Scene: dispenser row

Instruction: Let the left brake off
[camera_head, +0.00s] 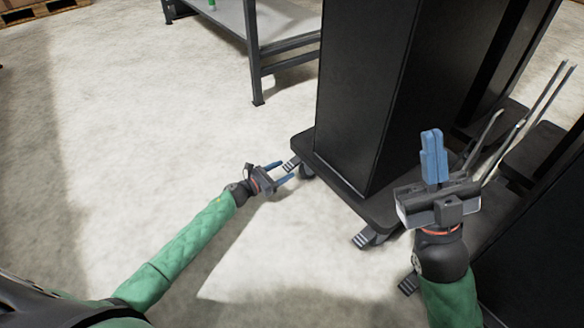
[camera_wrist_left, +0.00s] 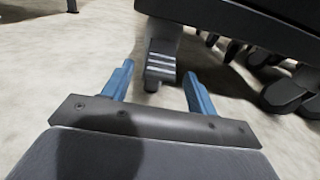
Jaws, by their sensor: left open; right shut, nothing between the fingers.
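The left brake pedal (camera_head: 291,164) is a small dark lever with light stripes at the left corner of the black dispenser's wheeled base (camera_head: 335,184). In the left wrist view the pedal (camera_wrist_left: 161,66) stands between and just beyond the fingertips. My left gripper (camera_head: 281,173) is open, its blue fingers reaching to the pedal from the left; it also shows in the left wrist view (camera_wrist_left: 158,85). I cannot tell whether a finger touches the pedal. My right gripper (camera_head: 432,145) is shut and empty, raised in front of the dispenser's right side.
A second striped pedal (camera_head: 364,239) sits at the base's near corner, and another (camera_head: 409,283) lies below it. More black dispensers (camera_head: 540,230) stand at the right. A grey metal table (camera_head: 255,50) stands behind. The floor (camera_head: 130,130) at the left is clear.

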